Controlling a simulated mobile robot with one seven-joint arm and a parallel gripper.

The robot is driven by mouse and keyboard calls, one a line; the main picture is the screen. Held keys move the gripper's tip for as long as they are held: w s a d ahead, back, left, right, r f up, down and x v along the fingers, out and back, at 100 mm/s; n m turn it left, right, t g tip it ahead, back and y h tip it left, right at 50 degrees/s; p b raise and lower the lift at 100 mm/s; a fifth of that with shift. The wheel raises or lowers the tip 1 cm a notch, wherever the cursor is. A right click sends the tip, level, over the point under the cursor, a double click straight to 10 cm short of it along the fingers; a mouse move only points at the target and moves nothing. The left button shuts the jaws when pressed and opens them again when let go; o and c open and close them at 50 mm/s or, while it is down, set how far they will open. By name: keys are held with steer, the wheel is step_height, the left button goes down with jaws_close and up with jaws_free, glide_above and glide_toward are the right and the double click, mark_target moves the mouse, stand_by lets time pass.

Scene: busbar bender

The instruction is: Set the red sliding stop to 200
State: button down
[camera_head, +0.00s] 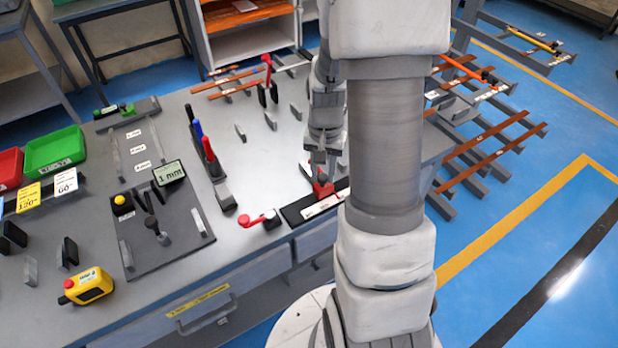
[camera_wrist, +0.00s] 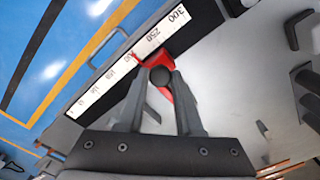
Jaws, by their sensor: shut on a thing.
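The red sliding stop (camera_wrist: 162,60) sits beside a white number scale (camera_wrist: 115,69) in the wrist view. Its red tip lies below the 250 label, at the following label, which it partly covers; I cannot read the exact value. My gripper (camera_wrist: 160,79) is shut on the dark round knob of the stop, one finger on each side. In the head view the red stop (camera_head: 322,188) shows at the scale strip (camera_head: 322,205) on the table's right front edge, with my gripper (camera_head: 320,172) above it and my arm hiding the strip's right end.
A red-handled lever (camera_head: 262,218) lies just left of the scale. Upright blue and red handles (camera_head: 204,143) stand farther left.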

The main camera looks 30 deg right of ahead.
steer(key=shift+d, duration=0.45)
steer(key=shift+a, duration=0.1)
steer(key=c, duration=0.6)
jaws_free()
step_height(320, 180, up, 18)
steer(key=shift+f+p, duration=0.25)
steer(key=shift+p, duration=0.7)
